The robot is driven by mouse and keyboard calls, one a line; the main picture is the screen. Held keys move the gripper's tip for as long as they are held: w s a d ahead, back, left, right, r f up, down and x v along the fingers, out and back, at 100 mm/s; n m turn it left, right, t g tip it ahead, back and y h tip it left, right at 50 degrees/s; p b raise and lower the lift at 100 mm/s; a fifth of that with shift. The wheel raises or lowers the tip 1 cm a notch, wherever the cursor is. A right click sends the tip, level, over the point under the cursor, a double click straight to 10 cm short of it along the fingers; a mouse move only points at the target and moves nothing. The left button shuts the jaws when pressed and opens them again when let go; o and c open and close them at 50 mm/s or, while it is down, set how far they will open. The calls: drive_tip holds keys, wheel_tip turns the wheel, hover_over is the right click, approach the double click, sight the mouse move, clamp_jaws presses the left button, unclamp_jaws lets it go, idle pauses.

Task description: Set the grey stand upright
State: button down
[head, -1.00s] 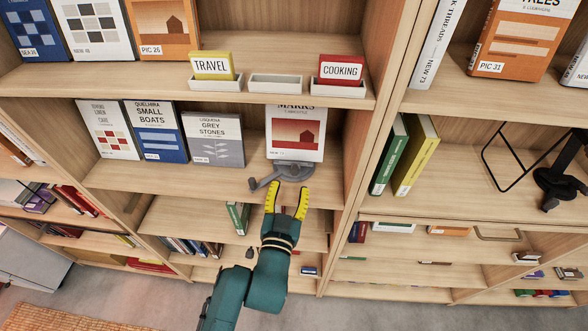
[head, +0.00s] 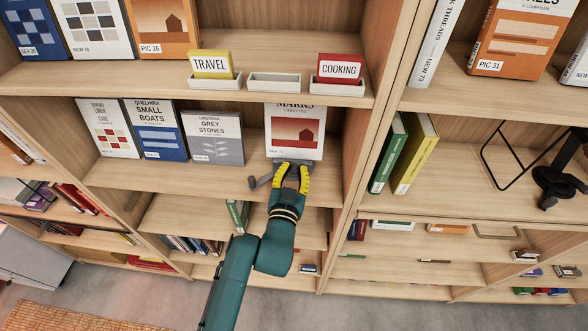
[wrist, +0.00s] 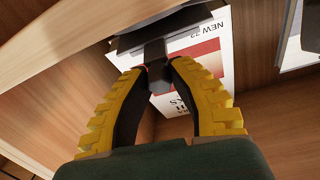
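The grey stand (head: 262,182) lies low on the middle shelf, in front of the white MARKS book (head: 295,131). Its left end sticks out beside my gripper; much of the rest is hidden behind the fingers. My gripper (head: 292,172) reaches in from below, its yellow-backed fingers at the shelf's front edge. In the wrist view, the fingertips (wrist: 157,70) close in on both sides of a narrow dark grey bar of the stand (wrist: 155,52) and appear to touch it. A wider grey part shows beyond it.
Several books, including GREY STONES (head: 213,138) and SMALL BOATS (head: 155,130), stand to the left on the same shelf. Card holders (head: 274,84) line the shelf above. An upright divider (head: 375,120) is to the right. Bare shelf lies left of the stand.

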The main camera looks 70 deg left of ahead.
drive_tip(key=f+b, duration=0.1)
drive_tip(key=b, duration=0.2)
drive_tip(key=shift+d+f+y, duration=0.1)
drive_tip(key=shift+f+y, duration=0.05)
drive_tip(key=shift+y, duration=0.15)
drive_tip(key=b, duration=0.3)
drive_tip(key=shift+s+d+f+t+y, duration=0.1)
drive_tip(key=shift+f+t+y, duration=0.15)
drive_tip(key=shift+t+y, duration=0.05)
drive_tip(key=shift+r, duration=0.35)
drive_tip(key=c, duration=0.9)
unclamp_jaws()
drive_tip(key=v, duration=1.2)
drive_tip(key=shift+f, duration=0.15)
